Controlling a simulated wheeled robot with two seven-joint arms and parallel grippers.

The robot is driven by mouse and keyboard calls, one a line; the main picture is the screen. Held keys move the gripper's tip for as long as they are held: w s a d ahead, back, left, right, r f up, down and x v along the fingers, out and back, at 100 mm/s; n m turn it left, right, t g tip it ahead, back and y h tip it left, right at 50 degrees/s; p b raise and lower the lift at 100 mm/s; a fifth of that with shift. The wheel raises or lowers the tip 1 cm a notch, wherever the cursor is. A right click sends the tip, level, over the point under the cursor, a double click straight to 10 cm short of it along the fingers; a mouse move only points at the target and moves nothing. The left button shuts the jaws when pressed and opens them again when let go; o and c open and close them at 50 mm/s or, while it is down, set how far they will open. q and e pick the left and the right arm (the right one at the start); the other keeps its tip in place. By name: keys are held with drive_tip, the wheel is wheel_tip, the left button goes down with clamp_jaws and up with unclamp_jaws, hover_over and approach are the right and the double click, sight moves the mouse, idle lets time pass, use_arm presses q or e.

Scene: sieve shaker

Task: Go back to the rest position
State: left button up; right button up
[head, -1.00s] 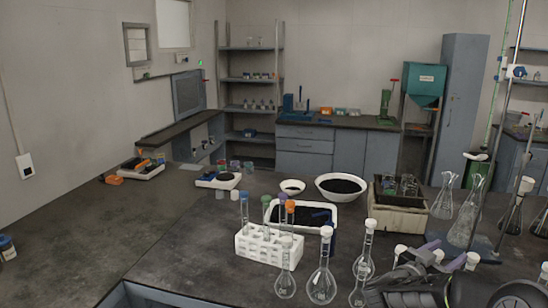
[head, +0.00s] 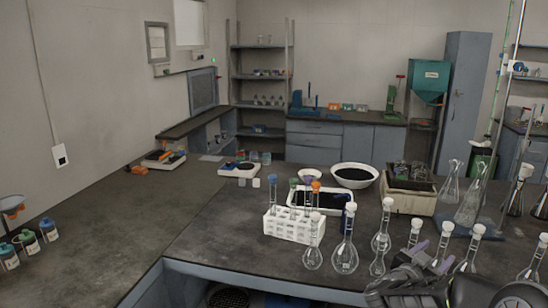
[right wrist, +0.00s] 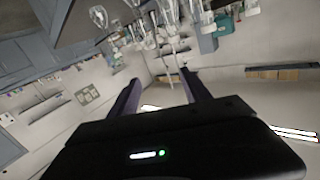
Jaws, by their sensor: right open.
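My right gripper (head: 432,256) is at the lower right of the head view, with its two purple-grey fingers spread apart and nothing seen between them. It stands in front of the bench among stoppered flasks. In the right wrist view both fingers of my right gripper (right wrist: 160,82) are apart, with flasks and the room tilted beyond them. Touching between the gripper and the flasks cannot be told. My left gripper is not in view.
Stoppered volumetric flasks (head: 345,256) stand along the bench's front edge, close to my right arm. A white test tube rack (head: 285,227), a white tray (head: 292,198), a bowl (head: 355,185) and conical flasks (head: 468,207) are behind. The bench's left part (head: 120,235) has free room.

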drive_tip(key=w+a+f+n+t+y, duration=0.2)
drive_tip(key=a+f+n+t+y, duration=0.15)
drive_tip(key=a+f+y, duration=0.7)
drive_tip(key=s+a+f+n+g+y+b, duration=0.1)
drive_tip(key=s+a+f+n+g, duration=0.15)
drive_tip(key=a+f, duration=0.5)
drive_tip(key=s+a+f+n+g+y+b, duration=0.15)
drive_tip(key=s+a+f, duration=0.3)
drive_tip(key=f, duration=0.55)
drive_tip(key=s+a+f+n+g+y+b, duration=0.1)
drive_tip(key=s+a+f+g, duration=0.2)
drive_tip(key=s, duration=0.7)
drive_tip(key=s+a+f+n+g+y+b, duration=0.1)
drive_tip(key=s+a+f+g+y+b, duration=0.1)
drive_tip(key=s+a+f, duration=0.5)
drive_tip(key=s+a+f+n+g+y+b, duration=0.1)
drive_tip(key=s+a+f+g, duration=0.3)
drive_tip(key=s+f, duration=0.6)
drive_tip(key=s+a+y+b, duration=0.1)
drive_tip(key=s, duration=0.3)
drive_tip(key=shift+a+f, duration=0.2)
drive_tip(key=shift+a, duration=0.2)
